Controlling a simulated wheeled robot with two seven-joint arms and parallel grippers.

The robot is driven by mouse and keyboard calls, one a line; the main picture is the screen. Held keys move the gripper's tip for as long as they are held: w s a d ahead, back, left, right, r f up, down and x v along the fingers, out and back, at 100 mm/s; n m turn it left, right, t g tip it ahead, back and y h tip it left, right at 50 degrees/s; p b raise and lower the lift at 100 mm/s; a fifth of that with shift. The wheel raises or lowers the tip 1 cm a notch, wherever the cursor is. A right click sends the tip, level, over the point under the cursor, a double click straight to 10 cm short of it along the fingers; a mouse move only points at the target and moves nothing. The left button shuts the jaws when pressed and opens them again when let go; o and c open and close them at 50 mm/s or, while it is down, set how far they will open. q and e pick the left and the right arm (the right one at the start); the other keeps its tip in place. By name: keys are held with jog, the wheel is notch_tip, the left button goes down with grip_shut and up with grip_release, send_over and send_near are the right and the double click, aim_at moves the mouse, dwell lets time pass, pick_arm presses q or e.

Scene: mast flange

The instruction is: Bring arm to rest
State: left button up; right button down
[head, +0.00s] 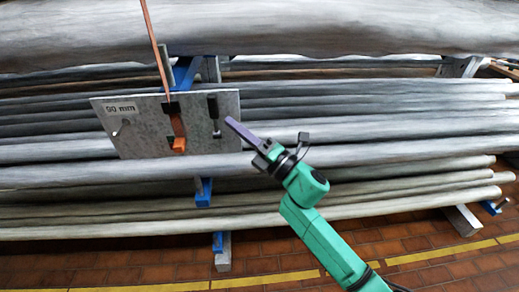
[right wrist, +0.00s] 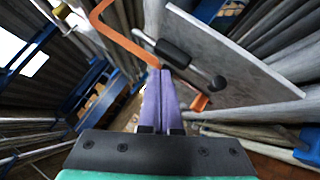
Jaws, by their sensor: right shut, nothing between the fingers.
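My right gripper (head: 231,124) is on the green arm that comes in from the lower right in the head view. Its purple fingers are shut and empty, with the tips just right of a grey metal plate (head: 145,141) marked "90 mm". In the right wrist view the shut fingers (right wrist: 161,75) point at the plate (right wrist: 232,62), by a dark cylindrical handle (right wrist: 181,58). I cannot tell if they touch it. An orange strap or bar (head: 155,50) runs down to the plate, ending in an orange block (head: 179,145). My left gripper is not in view.
Long grey poles (head: 380,118) lie stacked on blue rack supports (head: 203,192) behind the plate. A large pole (head: 330,28) spans the top. Below is a brick floor (head: 130,264) with a yellow line (head: 265,280). The space right of the plate, in front of the poles, looks clear apart from my arm.

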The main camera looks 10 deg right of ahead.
jog(key=b+v, duration=0.3)
jog(key=v, duration=0.6)
jog(key=w+d+f+m+t+h, duration=0.1)
jog(key=w+d+f+m+h, duration=0.3)
jog(key=f, duration=0.4)
jog(key=w+d+f+m+t+h, duration=0.1)
jog(key=w+d+f+m+h, duration=0.15)
jog(key=f+m, duration=0.45)
jog(key=s+d+f+m+g+h, duration=0.2)
jog(key=d+f+m+h, duration=0.15)
jog(key=f, duration=0.65)
jog(key=s+d+f+m+g+h, duration=0.1)
jog(key=s+d+f+m+h, duration=0.2)
jog(key=f, duration=0.7)
jog(key=s+d+f+m+g+h, duration=0.1)
jog(key=s+d+f+m+g, duration=0.2)
jog(key=f, duration=0.6)
jog(key=s+d+f+m+g+h, duration=0.2)
jog(key=s+d+f+m+g, duration=0.15)
jog(key=s+f, duration=0.7)
jog(key=s+f+m+g, duration=0.3)
jog(key=s+f, duration=0.3)
jog(key=s, duration=0.6)
jog(key=s+f+m+g, duration=0.3)
jog(key=s+f, duration=0.4)
jog(key=s, duration=0.6)
jog(key=shift+d+f+h, duration=0.25)
jog(key=shift+d+h, duration=0.1)
jog(key=shift+h, duration=0.05)
